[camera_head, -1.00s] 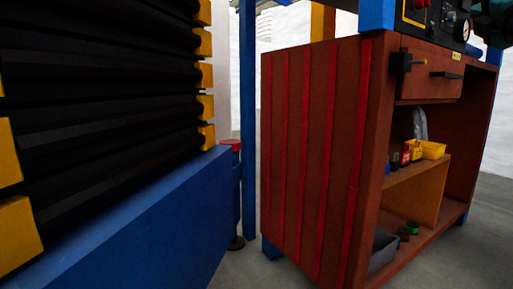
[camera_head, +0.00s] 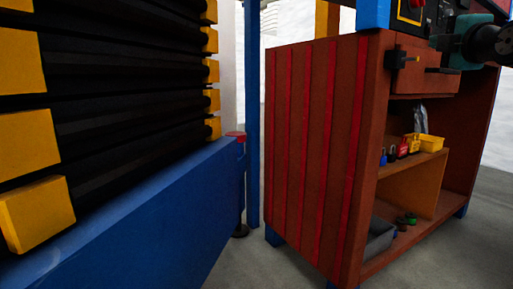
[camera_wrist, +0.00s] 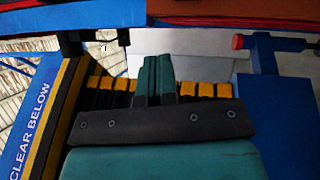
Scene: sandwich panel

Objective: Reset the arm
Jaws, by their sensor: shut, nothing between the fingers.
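My gripper (camera_wrist: 155,66) shows in the wrist view as two teal fingers pressed together with nothing between them. They rise from a dark bar above a teal housing. In front of them is a band of yellow blocks and black rolls (camera_wrist: 205,90), in the gap between blue frame parts. In the head view, a teal and black part of my arm (camera_head: 468,42) hangs at the upper right, in front of the drawer end of the red-brown cabinet (camera_head: 318,150). The fingertips cannot be made out there.
A machine with black rolls (camera_head: 120,105), yellow blocks (camera_head: 28,140) and a blue beam (camera_head: 150,205) fills the left. The cabinet's shelf holds small padlocks and a yellow bin (camera_head: 431,143). Grey floor (camera_head: 440,255) is clear at the right front.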

